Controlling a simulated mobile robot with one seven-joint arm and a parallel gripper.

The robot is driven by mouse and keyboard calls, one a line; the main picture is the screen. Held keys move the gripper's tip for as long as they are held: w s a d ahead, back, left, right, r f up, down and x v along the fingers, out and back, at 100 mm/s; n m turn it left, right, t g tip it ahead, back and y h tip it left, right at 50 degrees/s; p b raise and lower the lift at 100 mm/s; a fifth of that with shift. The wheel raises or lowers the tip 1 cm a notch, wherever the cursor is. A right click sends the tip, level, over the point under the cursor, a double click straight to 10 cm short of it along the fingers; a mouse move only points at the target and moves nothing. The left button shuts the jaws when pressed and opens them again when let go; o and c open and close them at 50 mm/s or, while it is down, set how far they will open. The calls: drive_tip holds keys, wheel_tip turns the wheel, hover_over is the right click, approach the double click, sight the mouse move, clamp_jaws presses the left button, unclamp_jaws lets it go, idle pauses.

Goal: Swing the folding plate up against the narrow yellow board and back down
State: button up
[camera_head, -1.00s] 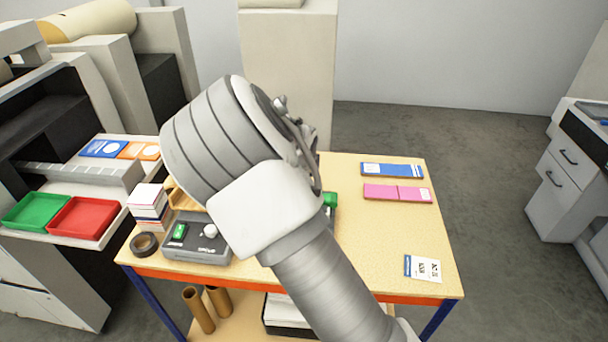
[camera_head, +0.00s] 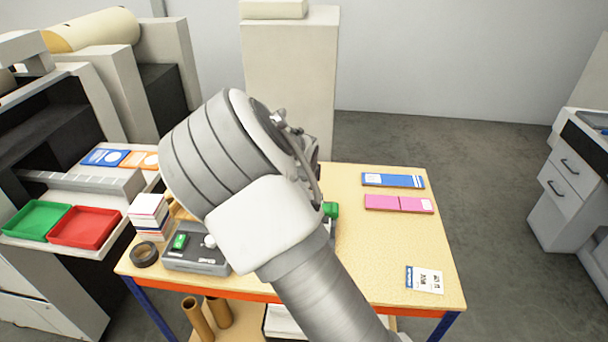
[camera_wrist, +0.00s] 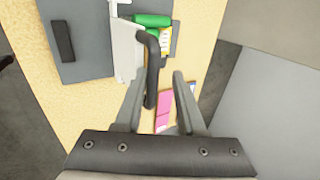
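In the wrist view my gripper (camera_wrist: 160,76) is open, its two fingers apart. A black curved handle (camera_wrist: 151,75) runs between them, closer to the left finger; I cannot tell whether it touches. Left of it is a grey machine surface (camera_wrist: 92,55) with a black bar, edged by a pale upright strip (camera_wrist: 125,45). I cannot tell for sure which part is the folding plate. A yellow piece (camera_wrist: 167,42) shows beside green parts (camera_wrist: 152,20); I cannot tell whether it is the narrow board. In the head view my arm hides my gripper and most of the grey machine (camera_head: 197,260).
The machine stands on a pale table (camera_head: 375,255). A roll of dark tape (camera_head: 145,253) and a paper stack (camera_head: 149,217) are at its left. Blue (camera_head: 393,180) and pink (camera_head: 399,203) pads and a white card (camera_head: 424,280) lie on the right, with bare tabletop between.

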drive_tip(key=d+v, duration=0.1)
drive_tip(key=v, duration=1.6)
drive_tip(key=shift+a+r, duration=0.2)
drive_tip(key=shift+a, duration=0.25)
